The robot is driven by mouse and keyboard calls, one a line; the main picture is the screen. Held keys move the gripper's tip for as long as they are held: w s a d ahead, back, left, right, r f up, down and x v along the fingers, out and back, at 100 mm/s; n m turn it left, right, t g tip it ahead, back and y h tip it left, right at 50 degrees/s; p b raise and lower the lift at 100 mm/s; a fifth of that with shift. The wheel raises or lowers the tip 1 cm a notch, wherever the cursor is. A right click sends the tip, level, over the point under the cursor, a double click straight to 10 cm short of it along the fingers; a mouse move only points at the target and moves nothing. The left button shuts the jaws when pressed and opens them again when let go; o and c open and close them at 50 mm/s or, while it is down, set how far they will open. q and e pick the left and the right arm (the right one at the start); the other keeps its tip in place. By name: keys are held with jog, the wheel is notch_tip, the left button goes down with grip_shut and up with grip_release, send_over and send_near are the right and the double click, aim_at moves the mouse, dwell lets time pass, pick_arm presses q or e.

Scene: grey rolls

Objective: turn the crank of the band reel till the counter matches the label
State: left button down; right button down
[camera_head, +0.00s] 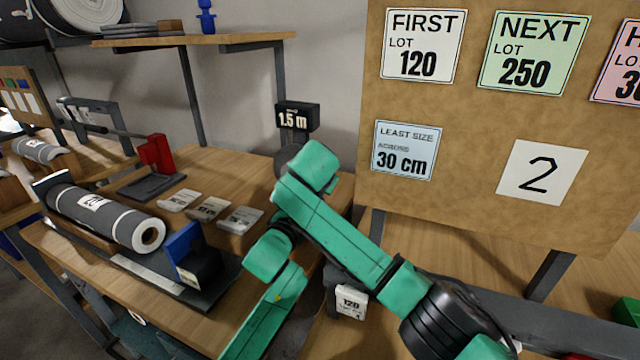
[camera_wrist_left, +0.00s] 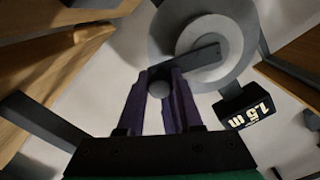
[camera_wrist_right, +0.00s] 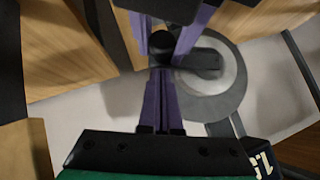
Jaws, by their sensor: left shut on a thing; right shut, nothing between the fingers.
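The band reel is a grey disc (camera_wrist_left: 235,40) with a dark crank arm (camera_wrist_left: 195,68) and a round knob (camera_wrist_left: 159,89). My left gripper (camera_wrist_left: 160,78) is shut on the crank knob, one purple finger on each side. The black counter (camera_head: 297,117) beside the reel reads 1.5 m; it also shows upside down in the left wrist view (camera_wrist_left: 246,106). My right gripper (camera_wrist_right: 161,72) is shut and empty, close to the knob. In the head view my green arms hide most of the reel and both sets of fingertips. I cannot tell which label goes with the counter.
A board (camera_head: 475,185) on the right bears signs reading FIRST LOT 120, NEXT LOT 250, 30 cm and 2. A grey roll (camera_head: 105,218) lies on the bench at left. Several small cards (camera_head: 208,208) lie near a red stand (camera_head: 157,153). A small tag (camera_head: 351,303) reads 120.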

pick_arm(q)
jog(key=shift+r, duration=0.15)
jog(key=c, duration=0.7)
grip_release()
jog(key=shift+o, duration=0.6)
jog(key=shift+s, duration=0.15)
